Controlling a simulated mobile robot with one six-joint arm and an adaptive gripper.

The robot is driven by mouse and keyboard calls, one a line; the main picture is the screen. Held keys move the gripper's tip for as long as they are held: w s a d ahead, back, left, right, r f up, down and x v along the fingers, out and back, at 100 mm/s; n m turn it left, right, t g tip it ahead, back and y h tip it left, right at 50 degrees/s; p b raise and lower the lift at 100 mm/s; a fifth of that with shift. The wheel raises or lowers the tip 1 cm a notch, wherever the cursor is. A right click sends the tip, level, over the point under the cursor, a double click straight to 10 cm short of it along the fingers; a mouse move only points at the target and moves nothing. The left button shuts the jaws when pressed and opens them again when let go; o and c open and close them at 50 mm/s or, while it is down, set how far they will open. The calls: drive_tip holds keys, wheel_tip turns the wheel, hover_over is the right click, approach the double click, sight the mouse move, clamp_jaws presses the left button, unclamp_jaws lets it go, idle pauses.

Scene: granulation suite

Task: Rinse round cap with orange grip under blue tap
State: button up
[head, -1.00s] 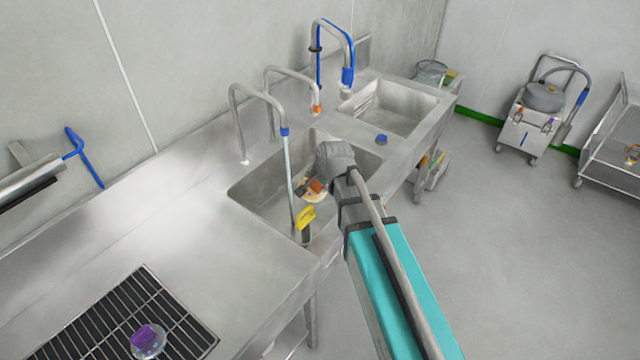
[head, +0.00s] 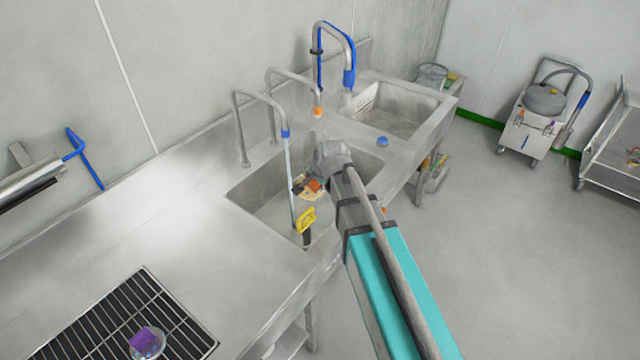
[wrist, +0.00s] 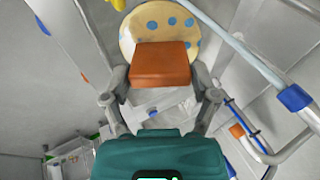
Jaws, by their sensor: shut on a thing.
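The round cap (wrist: 136,22) is a cream disc with several blue spots and an orange grip (wrist: 160,65). My gripper (wrist: 160,82) is shut on the orange grip, a finger on each side. In the head view the cap (head: 312,195) is tilted inside the near sink, below my gripper (head: 322,178), which is partly hidden by my wrist. The blue-collared tap (head: 285,133) runs a thin water stream (head: 291,175) down into that sink. The stream is left of the cap in the head view. In the wrist view it (wrist: 240,47) passes close along the cap's right side; contact is unclear.
A yellow-handled item (head: 306,220) stands by the near sink's front wall (head: 262,205). An orange-collared tap (head: 317,112) stands behind. A blue sprayer tap (head: 348,78) hangs by the far sink (head: 415,100). A rack (head: 110,320) holds a purple-gripped piece (head: 146,340).

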drive_tip(key=w+a+f+b, duration=0.2)
drive_tip(key=w+a, duration=0.3)
drive_tip(key=w, duration=0.5)
drive_tip(key=shift+w+a+f, duration=0.15)
drive_tip(key=shift+w+a, duration=0.05)
drive_tip(key=shift+a, duration=0.05)
idle(0.7)
drive_tip(key=shift+w+d, duration=0.1)
drive_tip(key=shift+w, duration=0.05)
idle(0.6)
drive_tip(key=shift+w+d, duration=0.1)
drive_tip(key=shift+w, duration=0.25)
drive_tip(key=shift+s+a, duration=0.2)
drive_tip(key=shift+s, duration=0.3)
idle(0.7)
drive_tip(key=shift+d, duration=0.1)
idle(0.4)
drive_tip(key=s+d, duration=0.3)
drive_tip(key=d, duration=0.4)
drive_tip(key=shift+d, duration=0.15)
idle(0.7)
idle(1.6)
